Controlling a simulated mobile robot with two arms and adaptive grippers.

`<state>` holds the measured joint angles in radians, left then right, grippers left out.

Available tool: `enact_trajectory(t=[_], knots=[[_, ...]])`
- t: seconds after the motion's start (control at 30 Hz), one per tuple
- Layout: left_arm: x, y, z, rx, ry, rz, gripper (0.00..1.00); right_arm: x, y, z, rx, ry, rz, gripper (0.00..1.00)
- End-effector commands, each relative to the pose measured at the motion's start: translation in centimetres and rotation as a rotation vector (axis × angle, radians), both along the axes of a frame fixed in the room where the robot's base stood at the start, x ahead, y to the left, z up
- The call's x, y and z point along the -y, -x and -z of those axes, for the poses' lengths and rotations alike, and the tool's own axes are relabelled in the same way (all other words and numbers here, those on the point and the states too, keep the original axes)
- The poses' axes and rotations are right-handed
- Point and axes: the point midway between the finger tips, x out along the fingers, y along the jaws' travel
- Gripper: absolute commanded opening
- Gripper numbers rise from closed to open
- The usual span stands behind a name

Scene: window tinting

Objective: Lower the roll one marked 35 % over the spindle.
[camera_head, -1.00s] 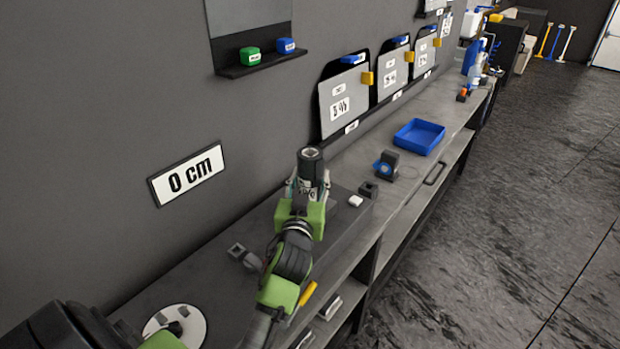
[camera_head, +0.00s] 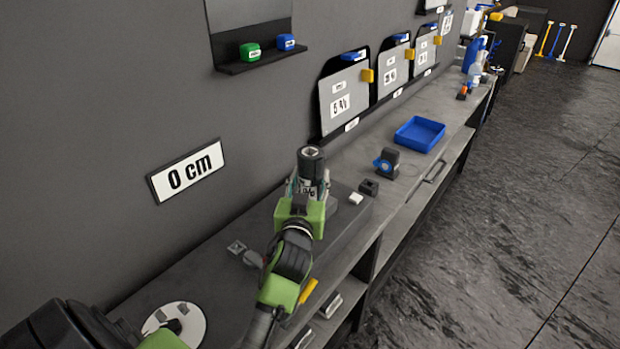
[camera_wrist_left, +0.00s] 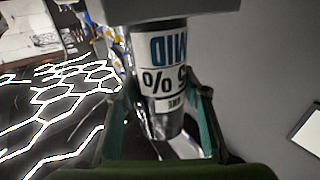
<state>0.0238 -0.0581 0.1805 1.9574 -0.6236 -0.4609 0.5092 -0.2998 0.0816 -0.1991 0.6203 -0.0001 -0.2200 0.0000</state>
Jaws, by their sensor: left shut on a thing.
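The roll (camera_head: 312,163) is a dark upright cylinder with a hollow top end and a white label. In the left wrist view the roll (camera_wrist_left: 162,68) shows "MID", "ONE" and a "5 %" mark upside down; the digit before the 5 is hidden. My left gripper (camera_head: 308,188) is shut on the roll, with a finger on each side of it. The roll is above or at the dark raised block (camera_head: 338,225) on the bench; I cannot tell its height. The spindle cannot be made out. My right gripper is not in view.
A small white block (camera_head: 356,198) and a dark holder (camera_head: 369,187) are near the roll. Further along the bench stand a dark device with a blue knob (camera_head: 386,163) and a blue tray (camera_head: 420,133).

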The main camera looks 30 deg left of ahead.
Motion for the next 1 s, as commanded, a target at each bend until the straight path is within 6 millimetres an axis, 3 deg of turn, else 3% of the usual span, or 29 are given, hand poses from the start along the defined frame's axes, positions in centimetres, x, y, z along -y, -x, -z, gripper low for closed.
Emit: enact_trajectory(t=[0.4, 0.43, 0.5, 0.83, 1.0], knots=[[0.0, 0.0, 0.0, 0.003, -0.001, 0.000, 0.12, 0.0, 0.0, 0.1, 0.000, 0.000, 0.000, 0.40], [0.0, 0.0, 0.0, 0.003, -0.001, 0.000, 0.49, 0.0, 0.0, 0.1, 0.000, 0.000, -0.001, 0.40], [0.0, 0.0, 0.1, 0.002, -0.001, 0.000, 0.61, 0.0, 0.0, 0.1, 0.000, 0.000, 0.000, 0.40], [0.0, 0.0, 0.1, -0.002, 0.001, 0.000, 0.61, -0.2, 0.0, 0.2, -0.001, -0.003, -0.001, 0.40], [0.0, 0.0, -1.8, 0.004, 0.000, 0.000, 0.61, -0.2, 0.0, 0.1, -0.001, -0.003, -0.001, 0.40]])
